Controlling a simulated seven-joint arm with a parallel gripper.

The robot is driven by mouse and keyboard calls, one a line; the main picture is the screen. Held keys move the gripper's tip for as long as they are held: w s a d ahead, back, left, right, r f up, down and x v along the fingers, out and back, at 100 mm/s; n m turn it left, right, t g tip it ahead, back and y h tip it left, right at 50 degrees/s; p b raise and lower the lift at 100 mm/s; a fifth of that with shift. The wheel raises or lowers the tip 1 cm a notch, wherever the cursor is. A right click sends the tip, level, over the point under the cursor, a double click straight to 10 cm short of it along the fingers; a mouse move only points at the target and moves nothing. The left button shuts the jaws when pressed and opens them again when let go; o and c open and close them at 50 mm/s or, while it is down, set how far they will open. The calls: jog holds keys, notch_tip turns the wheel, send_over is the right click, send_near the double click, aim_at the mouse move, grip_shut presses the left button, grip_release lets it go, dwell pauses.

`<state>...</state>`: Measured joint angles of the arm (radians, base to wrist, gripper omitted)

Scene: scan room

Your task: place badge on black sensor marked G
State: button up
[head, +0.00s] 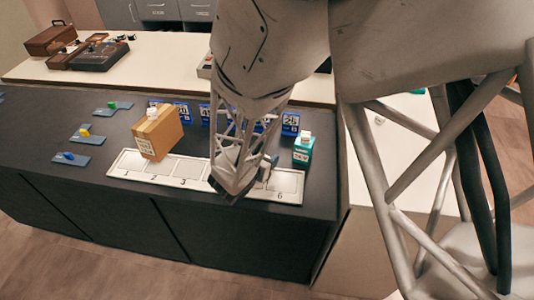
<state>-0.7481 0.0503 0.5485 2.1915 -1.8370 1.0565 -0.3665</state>
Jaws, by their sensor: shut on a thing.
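My gripper (236,188) hangs over the front of the dark counter, in front of the numbered white strip. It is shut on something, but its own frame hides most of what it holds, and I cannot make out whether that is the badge. A small pale-grey piece (267,172) shows just right of the gripper, over the strip; I cannot tell whether it is held. I cannot pick out a black sensor marked G; the arm covers part of the counter's back.
Blue signs (290,124) line the back. Blue-grey plates (87,138) with coloured knobs lie at left. A dark device (97,57) sits on the rear bench.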

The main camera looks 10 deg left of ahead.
jog(key=shift+f, duration=0.25)
jog(key=shift+f, duration=0.1)
jog(key=o, duration=0.9)
jog(key=shift+r+v, duration=0.15)
jog(key=shift+v, duration=1.8)
jog(key=shift+r+v, duration=0.15)
jog(key=shift+v, duration=1.75)
jog(key=shift+w, duration=0.1)
jog(key=shift+f, duration=0.1)
